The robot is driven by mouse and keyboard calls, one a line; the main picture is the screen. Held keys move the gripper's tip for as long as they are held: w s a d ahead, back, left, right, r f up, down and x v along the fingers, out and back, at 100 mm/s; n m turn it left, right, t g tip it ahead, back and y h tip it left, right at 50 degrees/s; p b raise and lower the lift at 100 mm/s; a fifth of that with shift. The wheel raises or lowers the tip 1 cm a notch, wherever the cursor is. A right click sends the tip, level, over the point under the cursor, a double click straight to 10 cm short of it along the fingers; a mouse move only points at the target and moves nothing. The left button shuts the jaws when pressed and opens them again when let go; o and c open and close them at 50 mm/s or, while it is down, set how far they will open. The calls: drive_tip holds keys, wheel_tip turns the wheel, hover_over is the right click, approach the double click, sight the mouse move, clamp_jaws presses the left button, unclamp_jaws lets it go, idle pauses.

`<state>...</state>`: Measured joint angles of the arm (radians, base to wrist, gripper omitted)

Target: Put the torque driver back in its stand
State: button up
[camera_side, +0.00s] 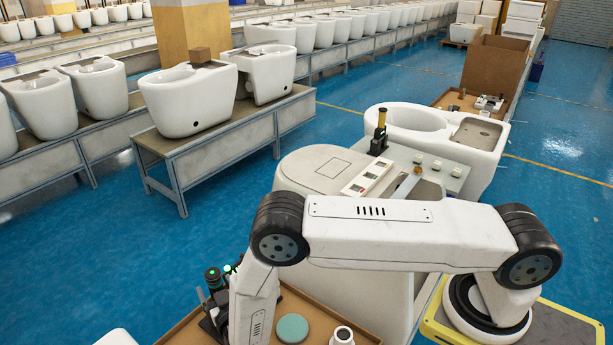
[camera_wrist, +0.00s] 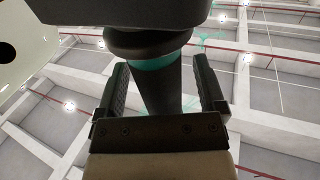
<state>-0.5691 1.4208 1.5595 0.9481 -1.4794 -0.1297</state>
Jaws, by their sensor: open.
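In the wrist view, my gripper (camera_wrist: 161,62) is open, with one black finger on each side of a dark tapered cylinder with a teal band, which looks like the torque driver (camera_wrist: 160,92). Narrow gaps show between the fingers and the cylinder. A wide black body covers the driver's upper part. In the side view, dark parts with green lights (camera_side: 213,277) show at the lower left, partly behind my arm. I cannot separate gripper, driver and stand there. The stand cannot be made out clearly in either view.
A brown tray (camera_side: 181,332) at the lower front holds a teal round pad (camera_side: 292,328) and a white cup-like part (camera_side: 342,336). A white toilet (camera_side: 420,125) stands behind my arm.

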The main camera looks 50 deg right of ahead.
drive_tip(key=v, duration=0.7)
drive_tip(key=shift+w, duration=0.1)
idle(0.5)
